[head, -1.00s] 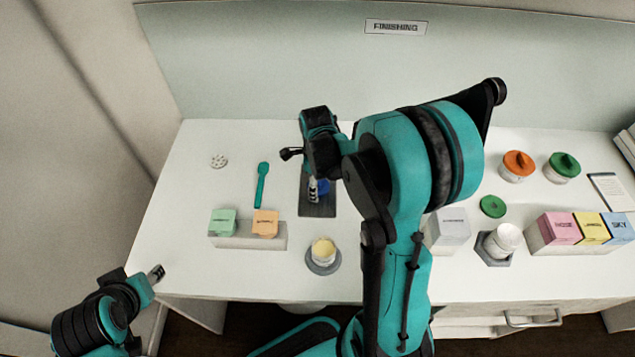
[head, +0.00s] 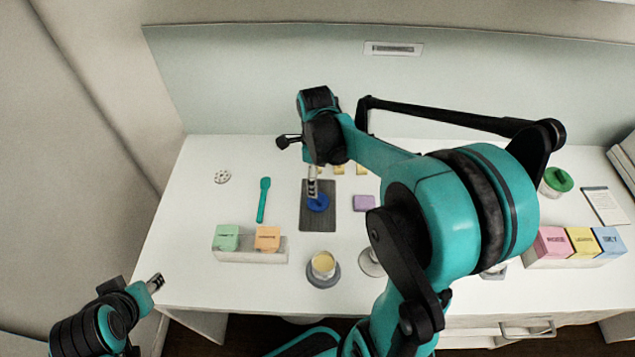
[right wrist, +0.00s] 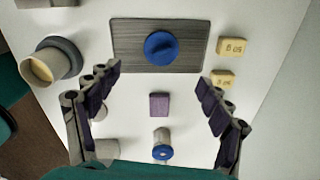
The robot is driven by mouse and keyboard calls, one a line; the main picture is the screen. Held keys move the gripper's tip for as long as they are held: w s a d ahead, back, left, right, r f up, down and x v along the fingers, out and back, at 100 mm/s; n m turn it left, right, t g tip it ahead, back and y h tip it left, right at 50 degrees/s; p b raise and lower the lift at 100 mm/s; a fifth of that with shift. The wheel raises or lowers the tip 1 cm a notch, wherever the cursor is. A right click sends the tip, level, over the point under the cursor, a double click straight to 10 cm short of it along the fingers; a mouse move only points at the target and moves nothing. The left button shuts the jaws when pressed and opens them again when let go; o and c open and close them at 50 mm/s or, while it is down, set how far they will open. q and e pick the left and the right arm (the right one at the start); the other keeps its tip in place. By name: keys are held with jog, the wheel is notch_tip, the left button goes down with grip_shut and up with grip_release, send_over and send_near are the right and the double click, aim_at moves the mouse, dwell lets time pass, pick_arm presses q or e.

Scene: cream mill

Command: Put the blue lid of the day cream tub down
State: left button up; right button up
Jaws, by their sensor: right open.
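The blue lid (head: 318,203) lies on the dark grey mat (head: 318,225). In the right wrist view the lid (right wrist: 161,48) rests flat on the mat (right wrist: 128,60) with its knob up. My right gripper (head: 312,188) is over the mat near the lid in the head view. The open tub of cream (head: 323,264) stands on a round grey base in front of the mat. My left gripper (head: 155,283) is off the table's front left corner; its jaw state is unclear.
A purple block (head: 363,203) lies right of the mat, with small yellow blocks (head: 362,169) behind. A teal spatula (head: 263,199) and a rack with green and orange boxes (head: 250,254) are on the left. Pink, yellow and blue boxes (head: 580,243) stand at the right.

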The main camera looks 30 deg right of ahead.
jog(key=s+a+r+n+t, duration=0.2)
jog(key=s+a+n, duration=0.3)
jog(key=n, duration=0.8)
jog(key=s+a+r+n+t, duration=0.3)
jog(key=s+a+n+t, duration=0.1)
jog(key=n, duration=0.9)
jog(key=shift+s+a+r+n+t, duration=0.35)
jog(key=shift+s+a, duration=0.2)
jog(key=shift+s, duration=0.25)
jog(key=shift+f, duration=0.1)
jog(key=shift+s, duration=0.1)
